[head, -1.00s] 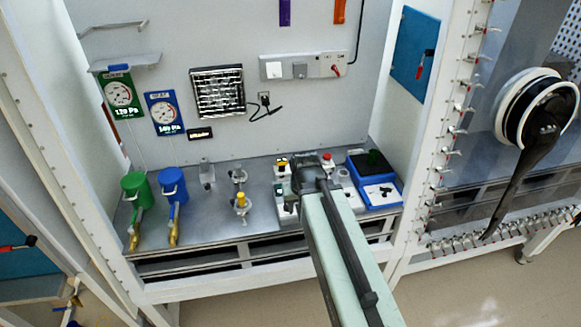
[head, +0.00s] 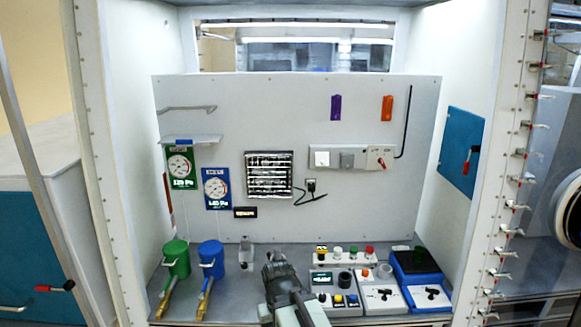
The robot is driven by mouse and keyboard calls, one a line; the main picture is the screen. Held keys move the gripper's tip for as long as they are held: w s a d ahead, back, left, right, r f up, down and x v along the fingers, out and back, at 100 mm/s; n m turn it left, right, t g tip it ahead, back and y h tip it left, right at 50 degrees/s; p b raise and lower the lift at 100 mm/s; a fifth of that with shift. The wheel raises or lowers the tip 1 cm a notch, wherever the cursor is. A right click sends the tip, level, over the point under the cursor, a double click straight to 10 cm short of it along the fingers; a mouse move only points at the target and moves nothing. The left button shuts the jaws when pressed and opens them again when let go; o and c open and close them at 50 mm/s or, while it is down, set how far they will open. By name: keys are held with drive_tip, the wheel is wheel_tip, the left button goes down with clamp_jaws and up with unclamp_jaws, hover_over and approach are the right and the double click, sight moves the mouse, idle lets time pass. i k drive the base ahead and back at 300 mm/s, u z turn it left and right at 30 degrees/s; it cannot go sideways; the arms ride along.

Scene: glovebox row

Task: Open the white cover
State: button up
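A white cover (head: 322,158) is a small square on the left part of a long pale panel (head: 333,169) on the back wall. It looks shut, lying flat against the panel. A grey square cover (head: 347,160) is to its right, and a red-handled switch (head: 381,161) is at the panel's right end. My gripper (head: 274,256) is dark and sits low in the middle of the head view, below and left of the white cover and apart from it. Its fingers are too small and dark to tell whether they are open.
A green canister (head: 176,258) and a blue canister (head: 210,259) stand at left. Control boxes with buttons (head: 345,257) and a blue box (head: 416,266) stand at right. A black cable and plug (head: 310,186) hang below the panel. The wall in front of the panel is clear.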

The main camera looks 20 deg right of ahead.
sight(322, 158)
drive_tip(key=u, duration=1.35)
drive_tip(key=k, duration=0.7)
drive_tip(key=z, duration=0.65)
drive_tip(key=i, duration=1)
drive_tip(key=u, duration=0.05)
